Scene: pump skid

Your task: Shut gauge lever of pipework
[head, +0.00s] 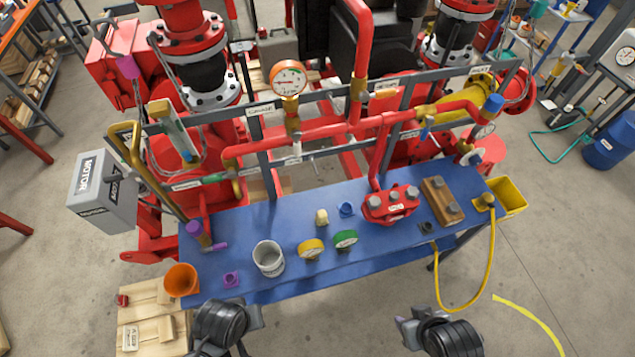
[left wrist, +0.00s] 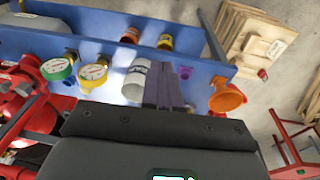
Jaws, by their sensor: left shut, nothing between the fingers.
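A round orange-rimmed gauge (head: 288,77) stands upright on the grey rail frame in the head view, on a brass fitting (head: 292,122). A small pale handle (head: 293,160) sits on the red pipework below it; I cannot tell for sure that this is the gauge lever, or how it is turned. My left gripper (head: 222,325) is low in front of the blue bench, well away from the gauge. In the left wrist view its fingers (left wrist: 163,85) are shut and empty. My right gripper (head: 440,332) is at the bottom right; its fingers cannot be made out.
A yellow hose (head: 440,285) hangs at right.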

